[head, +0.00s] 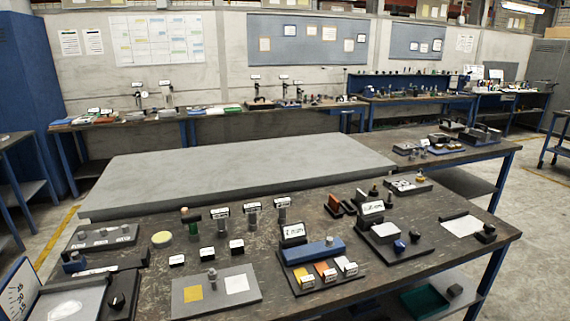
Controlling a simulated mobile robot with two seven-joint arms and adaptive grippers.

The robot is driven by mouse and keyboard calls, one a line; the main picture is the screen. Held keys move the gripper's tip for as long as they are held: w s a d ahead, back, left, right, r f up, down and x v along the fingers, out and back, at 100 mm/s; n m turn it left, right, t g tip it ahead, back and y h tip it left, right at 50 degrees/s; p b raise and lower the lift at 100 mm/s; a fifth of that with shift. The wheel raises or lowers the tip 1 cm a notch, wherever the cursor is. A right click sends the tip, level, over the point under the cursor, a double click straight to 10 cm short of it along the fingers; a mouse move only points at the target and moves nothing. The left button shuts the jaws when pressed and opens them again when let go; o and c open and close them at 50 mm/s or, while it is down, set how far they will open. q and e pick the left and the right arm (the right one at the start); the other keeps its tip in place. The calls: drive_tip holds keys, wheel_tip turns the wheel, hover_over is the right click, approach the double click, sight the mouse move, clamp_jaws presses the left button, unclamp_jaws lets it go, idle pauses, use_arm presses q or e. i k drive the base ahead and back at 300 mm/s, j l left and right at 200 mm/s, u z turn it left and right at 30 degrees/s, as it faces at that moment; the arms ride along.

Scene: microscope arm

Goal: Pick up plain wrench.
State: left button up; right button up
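I cannot make out a plain wrench in the head view; the small items on the bench are too small to tell apart. The dark workbench (330,210) in front carries several small fixtures and tools. A blue bar-shaped block (312,250) lies on a dark stand near the bench's middle. Small upright pieces with white labels (251,214) stand in a row left of it. Neither my left nor my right gripper is in view.
A large grey slab (240,172) covers the bench's back left. A grey plate with yellow and white squares (215,292) lies near the front. Dark trays (395,243) with small parts fill the right. A blue cabinet (27,90) stands at the left, and further benches (215,111) line the wall.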

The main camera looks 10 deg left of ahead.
sight(191, 219)
drive_tip(key=u, duration=1.7)
drive_tip(key=i+j+z, duration=0.15)
drive_tip(key=i+j, duration=0.6)
drive_tip(key=l+z, duration=0.1)
drive_tip(key=z, duration=0.35)
drive_tip(key=l+z, duration=0.1)
drive_tip(key=z, duration=0.8)
drive_tip(key=i+l, duration=0.1)
drive_tip(key=i, duration=0.25)
